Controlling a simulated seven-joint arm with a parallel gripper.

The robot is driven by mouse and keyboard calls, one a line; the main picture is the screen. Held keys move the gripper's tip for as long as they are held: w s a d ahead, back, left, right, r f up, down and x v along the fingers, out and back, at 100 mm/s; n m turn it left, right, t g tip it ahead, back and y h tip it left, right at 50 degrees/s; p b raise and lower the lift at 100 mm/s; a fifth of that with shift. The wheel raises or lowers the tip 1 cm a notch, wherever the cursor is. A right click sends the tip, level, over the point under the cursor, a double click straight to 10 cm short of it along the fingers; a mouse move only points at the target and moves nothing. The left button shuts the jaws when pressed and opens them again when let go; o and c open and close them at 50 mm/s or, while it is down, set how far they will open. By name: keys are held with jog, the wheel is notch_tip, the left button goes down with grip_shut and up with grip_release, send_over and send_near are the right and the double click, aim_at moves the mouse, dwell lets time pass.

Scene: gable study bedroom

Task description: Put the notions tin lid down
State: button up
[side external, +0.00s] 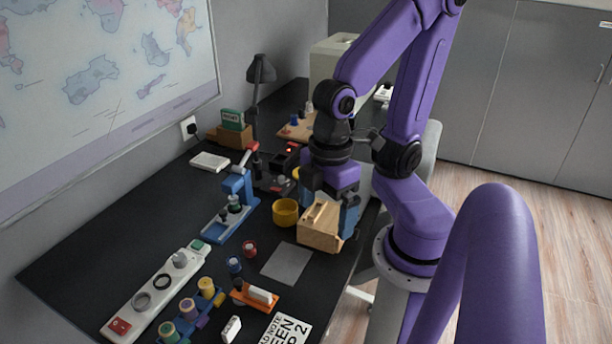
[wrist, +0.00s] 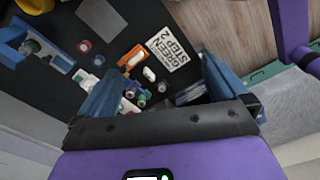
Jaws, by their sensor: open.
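I cannot clearly make out a notions tin or its lid. A tan box (side external: 318,238) with a slot-like shape on top stands near the table's right edge in the side view; I cannot tell whether it is the tin. My gripper (side external: 330,207) is open right at this box, with its blue fingers partly in front of and behind it. Whether they touch it is unclear. In the wrist view my gripper (wrist: 160,90) shows its two fingers wide apart with nothing clamped between them. I cannot make out the tan box there.
A yellow cup (side external: 285,212) stands left of the tan box. A blue machine (side external: 238,190), a grey sheet (side external: 287,263), small red (side external: 249,249) and blue (side external: 234,265) spools, an orange holder (side external: 252,297) and a white power strip (side external: 150,296) lie across the dark table.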

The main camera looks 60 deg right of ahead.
jog(key=w+m, duration=0.4)
jog(key=w, duration=0.5)
jog(key=w+d+f+m, duration=0.2)
jog(key=w+d+m, duration=0.2)
jog(key=w+d, duration=0.45)
jog(key=w+d+f+m, duration=0.1)
jog(key=w+d+m, duration=0.4)
jog(key=w, duration=0.6)
jog(key=w+d+f+m+t, duration=0.1)
jog(key=d+f+m, duration=0.1)
jog(key=d, duration=0.7)
jog(key=w+d+f+m, duration=0.2)
jog(key=d, duration=0.7)
jog(key=s+d+f+m+h, duration=0.1)
jog(key=s+d+f+m, duration=0.15)
jog(key=d, duration=0.65)
jog(key=s+d+f+m, duration=0.2)
jog(key=s+d+f, duration=0.1)
jog(key=d, duration=0.5)
jog(key=f, duration=0.5)
jog(key=w+f, duration=0.1)
jog(key=f, duration=0.5)
jog(key=d+f, duration=0.1)
jog(key=f, duration=0.5)
jog(key=shift+w+d, duration=0.1)
jog(key=shift+w, duration=0.05)
